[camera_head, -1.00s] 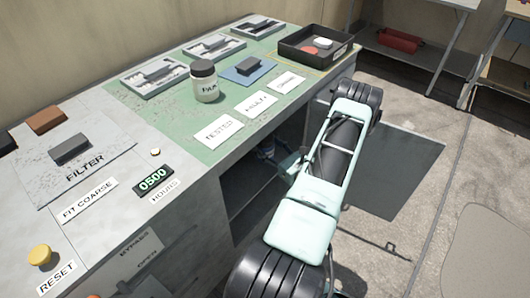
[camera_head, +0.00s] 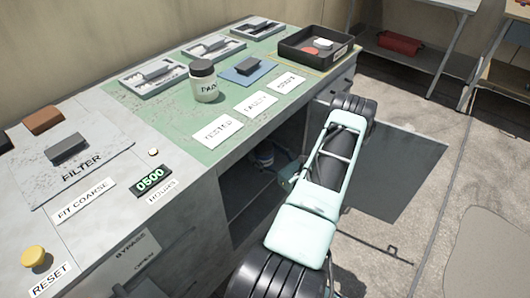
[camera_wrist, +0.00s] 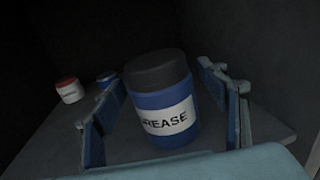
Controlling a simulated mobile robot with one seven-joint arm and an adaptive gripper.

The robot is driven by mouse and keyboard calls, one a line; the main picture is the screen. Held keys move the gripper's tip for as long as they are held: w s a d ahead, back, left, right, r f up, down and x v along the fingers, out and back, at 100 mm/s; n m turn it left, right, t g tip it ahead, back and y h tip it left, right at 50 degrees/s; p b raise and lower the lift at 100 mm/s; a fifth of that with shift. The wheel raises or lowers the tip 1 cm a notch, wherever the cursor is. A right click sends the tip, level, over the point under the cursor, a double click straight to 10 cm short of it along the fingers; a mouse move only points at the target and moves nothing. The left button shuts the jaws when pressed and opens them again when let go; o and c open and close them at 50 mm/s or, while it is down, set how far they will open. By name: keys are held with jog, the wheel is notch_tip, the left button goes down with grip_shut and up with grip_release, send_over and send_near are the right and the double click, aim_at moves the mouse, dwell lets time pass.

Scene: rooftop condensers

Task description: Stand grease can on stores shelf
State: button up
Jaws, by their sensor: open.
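The grease can (camera_wrist: 163,105) is blue with a dark lid and a white GREASE label. It stands on a grey shelf surface (camera_wrist: 255,140) in a dark compartment. It also shows small in the head view (camera_head: 264,155), inside the open bay under the bench. My gripper (camera_wrist: 160,90) is open, with one blue-padded finger on each side of the can. A gap shows between the can and the right finger; contact on the left is unclear. In the head view my gripper (camera_head: 284,172) is at the bay opening, partly hidden by my arm.
A red-lidded white jar (camera_wrist: 69,90) and a blue container (camera_wrist: 107,79) stand behind to the left on the shelf. The bay walls are dark and close. The bench top (camera_head: 190,130) above holds a jar (camera_head: 205,85), trays and labels.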

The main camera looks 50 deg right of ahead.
jog(key=shift+r, duration=0.1)
jog(key=shift+r+p, duration=0.2)
jog(key=shift+p, duration=0.1)
jog(key=s+p, duration=0.2)
jog(key=s, duration=1)
jog(key=shift+a+f, duration=0.15)
jog(key=shift+a, duration=0.3)
